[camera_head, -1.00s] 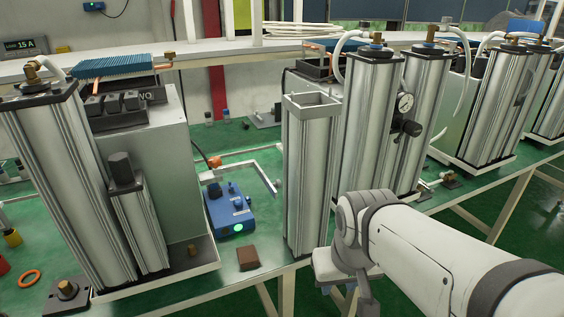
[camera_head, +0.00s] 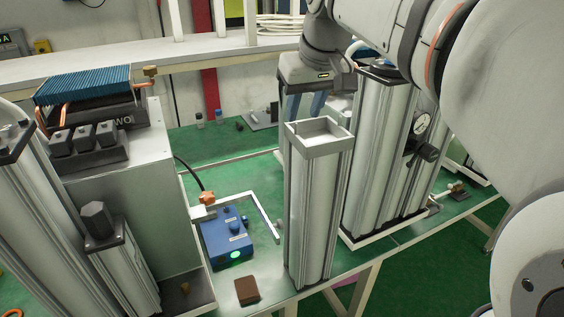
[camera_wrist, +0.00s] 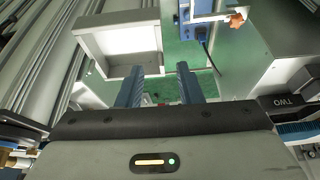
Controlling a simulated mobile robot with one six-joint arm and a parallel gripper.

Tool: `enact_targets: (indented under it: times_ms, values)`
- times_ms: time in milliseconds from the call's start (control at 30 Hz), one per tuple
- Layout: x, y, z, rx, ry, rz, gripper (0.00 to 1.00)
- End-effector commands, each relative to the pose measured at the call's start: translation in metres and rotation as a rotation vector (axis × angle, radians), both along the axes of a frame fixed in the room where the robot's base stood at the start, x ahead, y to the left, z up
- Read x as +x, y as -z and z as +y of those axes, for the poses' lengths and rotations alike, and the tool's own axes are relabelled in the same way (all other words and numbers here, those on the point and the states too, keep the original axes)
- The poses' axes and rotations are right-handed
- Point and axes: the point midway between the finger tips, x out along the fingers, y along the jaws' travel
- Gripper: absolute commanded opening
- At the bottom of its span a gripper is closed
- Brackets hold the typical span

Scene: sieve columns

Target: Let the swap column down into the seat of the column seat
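A tall silver column (camera_head: 315,210) with a square, open-topped grey collar (camera_head: 322,133) stands upright near the bench front. A shorter silver column (camera_head: 125,270) with a dark knob (camera_head: 97,218) stands at the left. I cannot tell for certain which of these is the swap column or the column seat. My gripper (camera_head: 304,106) is just behind and above the collar. In the wrist view my gripper (camera_wrist: 160,84) has its two blue-grey fingers apart with nothing between them. The collar (camera_wrist: 120,42) shows there beyond and left of the fingers, and its pocket looks empty.
A blue box (camera_head: 226,238) with a green light and a pale angled bracket (camera_head: 262,213) lie left of the tall column. A brown block (camera_head: 247,290) is at the bench edge. Capped columns with a gauge (camera_head: 422,123) stand close at right. Unit TWO (camera_head: 135,170) is at left.

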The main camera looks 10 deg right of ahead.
Motion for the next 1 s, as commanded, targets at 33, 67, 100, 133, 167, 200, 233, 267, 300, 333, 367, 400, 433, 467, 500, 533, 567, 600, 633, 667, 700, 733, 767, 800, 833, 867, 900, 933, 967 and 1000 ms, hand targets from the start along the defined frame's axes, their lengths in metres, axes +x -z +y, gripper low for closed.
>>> enact_targets:
  times_ms: [33, 67, 100, 133, 167, 200, 233, 267, 300, 333, 367, 400, 433, 467, 500, 533, 567, 600, 633, 667, 700, 733, 767, 800, 833, 867, 900, 933, 967, 1000]
  values:
    - [0.002, 0.001, 0.001, 0.000, -0.003, 0.000, 0.33]
    - [0.003, 0.003, 0.001, 0.000, -0.004, 0.000, 0.33]
    - [0.005, 0.007, 0.002, 0.000, -0.005, 0.000, 0.33]
    - [0.006, 0.011, 0.003, 0.000, -0.005, 0.001, 0.33]
    - [0.007, 0.015, 0.003, 0.000, -0.007, 0.001, 0.33]
    - [0.009, 0.018, 0.004, 0.000, -0.006, 0.000, 0.33]
    - [0.010, 0.021, 0.004, 0.000, -0.008, 0.000, 0.33]
    - [0.011, 0.025, 0.005, 0.000, -0.008, 0.002, 0.33]
    - [0.013, 0.029, 0.005, 0.000, -0.008, 0.001, 0.33]
    - [0.014, 0.033, 0.006, -0.001, -0.009, 0.002, 0.33]
    - [0.015, 0.038, 0.006, 0.000, -0.009, 0.003, 0.33]
    - [0.018, 0.044, 0.007, 0.000, -0.009, 0.003, 0.33]
    - [0.019, 0.048, 0.008, 0.000, -0.009, 0.003, 0.33]
    - [0.021, 0.052, 0.008, 0.000, -0.009, 0.002, 0.33]
    - [0.023, 0.058, 0.009, 0.000, -0.010, 0.001, 0.33]
    - [0.024, 0.061, 0.009, 0.000, -0.010, 0.001, 0.33]
    - [0.025, 0.063, 0.009, 0.000, -0.010, 0.001, 0.33]
    - [0.026, 0.066, 0.010, 0.000, -0.009, -0.001, 0.33]
    - [0.027, 0.067, 0.010, 0.000, -0.009, -0.001, 0.33]
    - [0.027, 0.068, 0.010, -0.001, -0.010, -0.001, 0.33]
    - [0.027, 0.069, 0.010, -0.001, -0.010, -0.002, 0.33]
    - [0.027, 0.069, 0.010, -0.001, -0.010, -0.002, 0.33]
    - [0.027, 0.069, 0.010, -0.001, -0.010, -0.002, 0.33]
    - [0.027, 0.069, 0.010, -0.001, -0.010, -0.002, 0.33]
    - [0.027, 0.069, 0.010, -0.001, -0.010, -0.002, 0.33]
    - [0.027, 0.069, 0.011, -0.001, -0.010, -0.002, 0.33]
    - [0.027, 0.069, 0.011, -0.001, -0.010, -0.002, 0.29]
    - [0.027, 0.069, 0.011, -0.001, -0.010, -0.002, 0.27]
    - [0.027, 0.069, 0.011, -0.001, -0.010, -0.002, 0.25]
    - [0.027, 0.069, 0.011, -0.001, -0.010, -0.002, 0.21]
